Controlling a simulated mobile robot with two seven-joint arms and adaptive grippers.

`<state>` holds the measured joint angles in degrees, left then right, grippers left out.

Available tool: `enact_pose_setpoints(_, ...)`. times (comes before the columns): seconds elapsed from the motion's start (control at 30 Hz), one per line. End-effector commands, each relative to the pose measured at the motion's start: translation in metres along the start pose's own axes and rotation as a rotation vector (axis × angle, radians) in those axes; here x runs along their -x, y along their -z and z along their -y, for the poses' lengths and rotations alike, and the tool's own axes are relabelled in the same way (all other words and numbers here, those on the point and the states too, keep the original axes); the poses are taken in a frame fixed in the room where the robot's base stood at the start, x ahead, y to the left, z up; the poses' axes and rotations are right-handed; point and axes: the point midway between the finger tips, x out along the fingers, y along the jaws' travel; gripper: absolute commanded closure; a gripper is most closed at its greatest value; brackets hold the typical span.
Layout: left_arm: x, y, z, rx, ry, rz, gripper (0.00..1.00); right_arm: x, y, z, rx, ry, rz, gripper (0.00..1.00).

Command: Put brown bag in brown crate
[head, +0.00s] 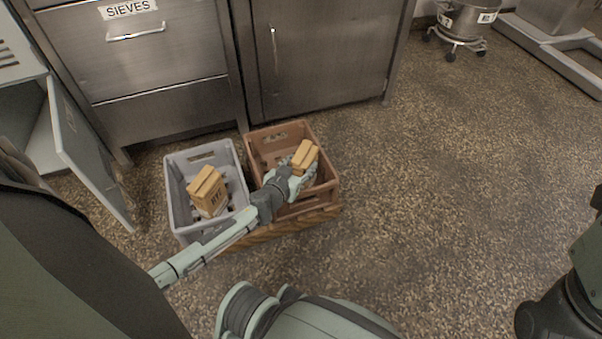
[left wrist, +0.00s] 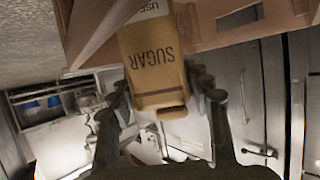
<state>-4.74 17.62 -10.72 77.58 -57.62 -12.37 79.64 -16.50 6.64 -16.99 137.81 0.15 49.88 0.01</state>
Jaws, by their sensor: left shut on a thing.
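A brown bag (head: 305,157) with a folded top is held in my left gripper (head: 299,172). In the left wrist view the bag (left wrist: 153,62) reads SUGAR and sits between the two fingers of the gripper (left wrist: 166,92). In the head view the bag appears over the brown crate (head: 328,186); its exact height is hard to judge. The crate wall (left wrist: 225,32) also shows beyond the bag in the left wrist view. My left forearm and gripper hide part of the crate's inside. My right gripper is not in view.
A grey crate (head: 175,205) stands left of the brown crate and holds another brown bag (head: 208,192). Both crates appear raised on a wooden base (head: 262,240). Steel cabinets (head: 325,60) stand behind. An open grey door (head: 85,150) is at left.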

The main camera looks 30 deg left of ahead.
Motion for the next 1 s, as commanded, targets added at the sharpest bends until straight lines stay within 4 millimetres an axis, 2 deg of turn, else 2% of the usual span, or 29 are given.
enact_pose_setpoints(0.03,-0.006,-0.010,-0.001,0.001,-0.001,-0.004,1.00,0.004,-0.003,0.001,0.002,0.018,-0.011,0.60)
enact_pose_setpoints(0.13,-0.009,-0.017,-0.001,0.001,-0.002,-0.005,1.00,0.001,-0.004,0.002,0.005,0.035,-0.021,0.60)
enact_pose_setpoints(0.57,-0.011,-0.021,-0.001,0.000,-0.002,-0.005,1.00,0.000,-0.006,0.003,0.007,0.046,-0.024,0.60)
enact_pose_setpoints(0.6,-0.010,-0.024,-0.001,0.000,-0.001,0.000,0.50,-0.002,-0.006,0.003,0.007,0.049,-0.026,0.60)
enact_pose_setpoints(0.77,-0.009,-0.024,-0.001,0.000,-0.001,0.001,0.30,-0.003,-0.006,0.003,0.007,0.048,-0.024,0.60)
enact_pose_setpoints(1.0,-0.009,-0.023,0.000,0.000,-0.001,0.001,0.30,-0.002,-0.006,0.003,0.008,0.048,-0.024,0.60)
